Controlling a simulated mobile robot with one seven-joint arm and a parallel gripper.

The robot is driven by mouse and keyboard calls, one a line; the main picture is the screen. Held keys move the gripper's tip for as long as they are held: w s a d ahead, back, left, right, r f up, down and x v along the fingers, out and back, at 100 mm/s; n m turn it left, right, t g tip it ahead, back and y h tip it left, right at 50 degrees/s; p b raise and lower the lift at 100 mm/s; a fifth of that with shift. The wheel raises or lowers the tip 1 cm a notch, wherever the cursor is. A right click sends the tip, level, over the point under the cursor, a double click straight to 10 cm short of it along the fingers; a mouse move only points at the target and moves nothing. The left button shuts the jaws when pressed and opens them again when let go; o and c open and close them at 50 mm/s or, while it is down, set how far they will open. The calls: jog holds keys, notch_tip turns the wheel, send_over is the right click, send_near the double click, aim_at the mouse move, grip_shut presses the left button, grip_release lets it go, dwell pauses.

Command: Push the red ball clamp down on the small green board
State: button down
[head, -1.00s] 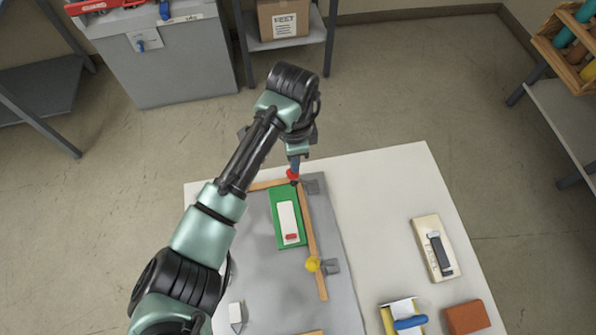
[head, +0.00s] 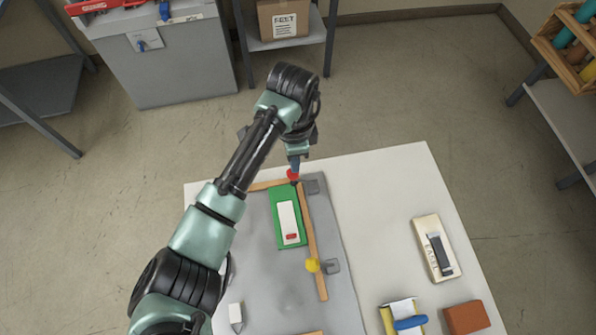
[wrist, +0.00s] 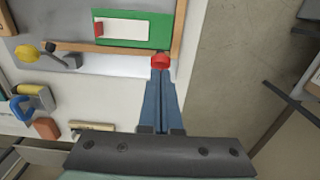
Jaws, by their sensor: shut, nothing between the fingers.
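The red ball clamp (head: 293,174) is at the far corner of the wooden frame, beside the small green board (head: 275,203). My gripper (head: 295,163) is shut and empty, with its fingertips right at the red ball. In the wrist view the closed blue fingers (wrist: 161,72) meet the red ball (wrist: 160,60) and cover part of it; I cannot tell how hard they press. The green board (wrist: 158,30) carries a white panel with a small red block, and lies flat against the wooden strips.
A yellow ball clamp (head: 312,265) stands along the same wooden strip (head: 310,235). A dark-handled block (head: 433,250), a blue-handled roller (head: 408,322) and a brown block (head: 467,317) lie on the right of the white table (head: 385,190).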

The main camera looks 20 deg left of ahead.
aim_at(290, 172)
jog(key=shift+f, duration=0.2)
dwell(0.4)
jog(key=shift+f+b, duration=0.35)
jog(key=shift+f, duration=0.05)
jog(key=shift+f, duration=0.1)
jog(key=shift+s+a+f+b, duration=0.2)
jog(key=shift+s+f+b, duration=0.15)
jog(key=shift+f, duration=0.25)
jog(key=shift+s+a+f+b, duration=0.2)
jog(key=shift+s+f+b, duration=0.1)
jog(key=shift+f, duration=0.3)
jog(key=shift+w, duration=0.3)
jog(key=shift+s+a+r, duration=0.15)
jog(key=shift+r, duration=0.05)
notch_tip(290, 172, up, 8)
jog(key=p, duration=0.8)
